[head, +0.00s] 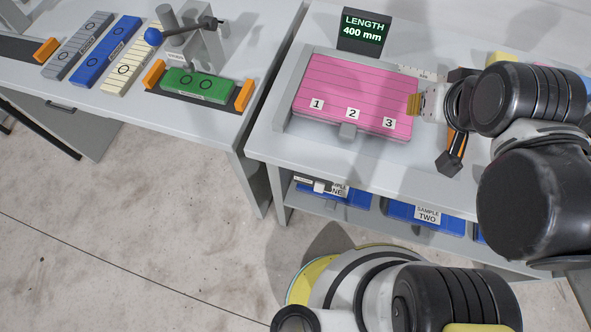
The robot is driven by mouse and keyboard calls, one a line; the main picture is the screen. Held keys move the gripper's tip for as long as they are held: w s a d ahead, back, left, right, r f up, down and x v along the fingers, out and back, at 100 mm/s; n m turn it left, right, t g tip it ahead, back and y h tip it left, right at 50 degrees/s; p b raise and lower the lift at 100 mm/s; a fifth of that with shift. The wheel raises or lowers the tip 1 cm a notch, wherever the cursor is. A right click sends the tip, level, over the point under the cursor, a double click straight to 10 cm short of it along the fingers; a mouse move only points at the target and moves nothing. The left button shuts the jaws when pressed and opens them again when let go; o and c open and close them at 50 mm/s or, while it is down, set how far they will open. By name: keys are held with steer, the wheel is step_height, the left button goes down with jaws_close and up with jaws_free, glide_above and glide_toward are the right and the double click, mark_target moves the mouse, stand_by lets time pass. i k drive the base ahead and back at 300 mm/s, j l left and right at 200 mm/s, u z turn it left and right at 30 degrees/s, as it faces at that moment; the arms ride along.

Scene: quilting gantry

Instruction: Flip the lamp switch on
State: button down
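I cannot make out a lamp or a clearly marked lamp switch in the head view. My gripper (418,104) reaches in from the right at the right edge of a pink block (350,85) numbered 1, 2 and 3. Its tip lies over or against that edge; touching or apart is unclear. The wrist and viewing angle hide the fingers, so I cannot tell whether they are open or shut.
A display (363,30) reads LENGTH 400 mm. Grey, blue, cream and green (198,84) blocks lie on the left table. A black and orange item (452,155) is below my wrist. Blue sample trays (400,213) sit on the lower shelf. A floor gap separates the table fronts.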

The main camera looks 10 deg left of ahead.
mark_target(319, 187)
steer(key=u, duration=0.9)
